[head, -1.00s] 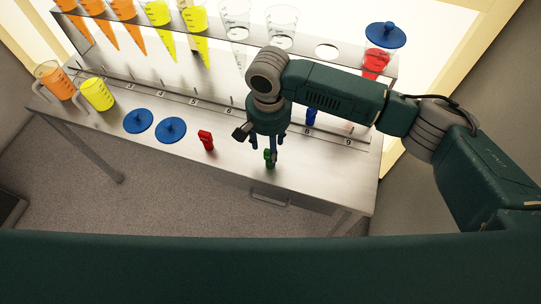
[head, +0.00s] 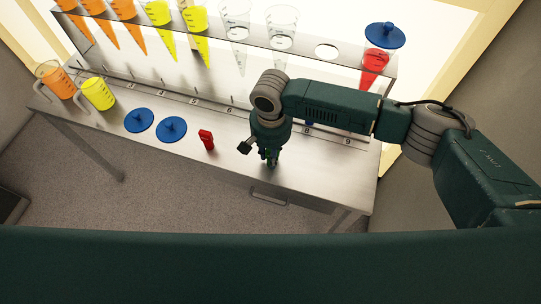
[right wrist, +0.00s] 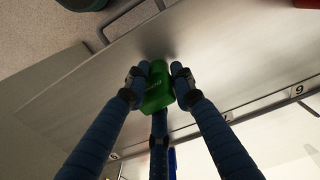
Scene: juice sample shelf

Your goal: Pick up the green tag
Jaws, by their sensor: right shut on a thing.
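The green tag (right wrist: 158,88) is between the blue fingers of my right gripper (right wrist: 160,72) in the right wrist view. The fingers are shut on it, close over the bench top. In the head view my right gripper (head: 270,158) points down near the front edge of the bench, and the tag (head: 269,164) is mostly hidden by the fingers. A red tag (head: 206,139) stands on the bench to the left of the gripper. A blue tag (head: 309,124) is mostly hidden behind my right arm. My left gripper does not show.
Two blue lids (head: 171,129) lie on the metal bench (head: 225,158). Cups of orange (head: 57,80) and yellow (head: 98,94) juice stand at the left. A rack (head: 300,44) behind holds several cones; a red cone (head: 374,68) carries a blue lid. The bench's front right is clear.

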